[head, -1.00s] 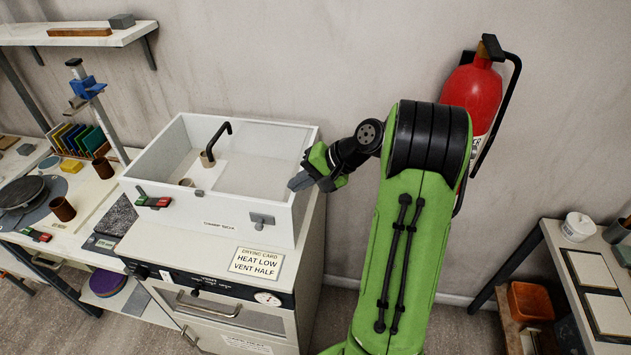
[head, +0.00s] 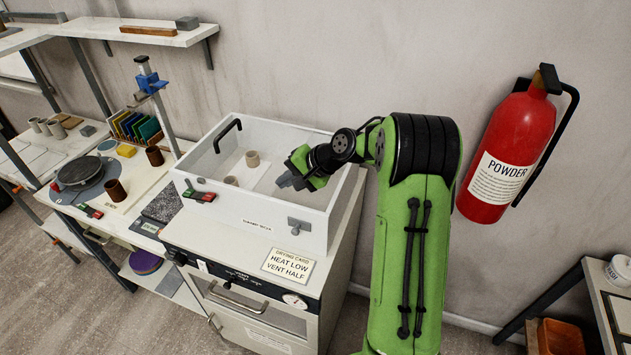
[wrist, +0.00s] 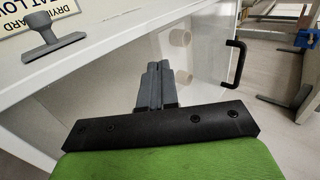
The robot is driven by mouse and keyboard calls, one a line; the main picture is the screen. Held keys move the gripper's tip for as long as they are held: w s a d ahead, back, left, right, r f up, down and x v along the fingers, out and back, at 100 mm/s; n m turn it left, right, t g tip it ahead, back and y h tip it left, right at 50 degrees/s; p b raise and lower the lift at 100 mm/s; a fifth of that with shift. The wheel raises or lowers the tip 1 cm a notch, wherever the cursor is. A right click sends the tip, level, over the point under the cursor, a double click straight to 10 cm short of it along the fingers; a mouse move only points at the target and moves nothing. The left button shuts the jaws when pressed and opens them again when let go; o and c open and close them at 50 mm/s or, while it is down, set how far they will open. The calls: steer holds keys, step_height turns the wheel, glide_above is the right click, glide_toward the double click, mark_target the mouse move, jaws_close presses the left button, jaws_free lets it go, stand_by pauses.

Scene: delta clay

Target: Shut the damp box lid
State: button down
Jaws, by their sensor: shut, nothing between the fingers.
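The damp box (head: 265,228) is a white, open-looking box on top of a cabinet. Two small pale cups, one at the back (head: 251,159) and one nearer the front (head: 231,181), are visible inside. A black bar handle (head: 228,133) shows at its left side; it also shows in the wrist view (wrist: 235,63). I cannot clearly make out the lid panel. My gripper (head: 281,181) is shut and empty over the right part of the box interior. In the wrist view its grey fingertips (wrist: 157,69) point toward the cups, apart from the handle.
A red extinguisher (head: 508,155) hangs at right. A worktable (head: 120,215) adjoins at left.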

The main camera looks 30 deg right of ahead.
mark_target(256, 177)
steer(key=w+a+p, duration=0.1)
steer(key=w+a, duration=0.3)
steer(key=w, duration=0.1)
steer(key=shift+a, duration=0.2)
